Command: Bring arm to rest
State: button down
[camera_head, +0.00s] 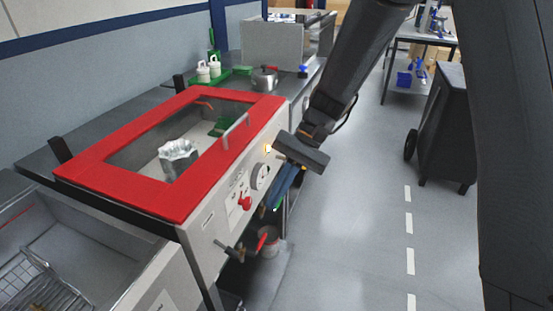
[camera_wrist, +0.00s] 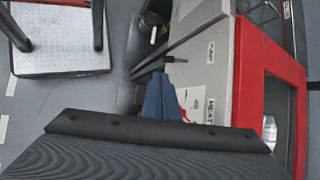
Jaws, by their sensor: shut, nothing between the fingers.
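My gripper (camera_head: 278,201) hangs at the end of my dark arm, in front of the control panel of a red-lidded machine (camera_head: 120,172). Its blue fingers are together with nothing between them. In the wrist view the blue fingers (camera_wrist: 158,92) point toward the machine's light front panel and the floor beside it. I cannot tell whether the fingertips touch the panel. The lid is down, and a metal housing (camera_head: 178,158) shows through its window.
The panel carries a red knob (camera_head: 244,202) and a protruding handle (camera_head: 230,252). A sink (camera_head: 70,245) with a wire basket is at the left. A dark wheeled cart (camera_head: 445,125) stands at the right. The floor between them is open.

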jog(key=s+d+n+t+h, duration=0.1)
jog(key=s+d+t+h, duration=0.1)
jog(key=d, duration=1)
jog(key=s+d+r+t+h, duration=0.1)
jog(key=s+d+t+h, duration=0.2)
jog(key=s+d, duration=0.3)
jog(key=shift+d+n+t+h, duration=0.3)
jog(key=shift+d+n+t, duration=0.15)
jog(key=shift+d, duration=2.45)
jog(key=shift+r, duration=0.1)
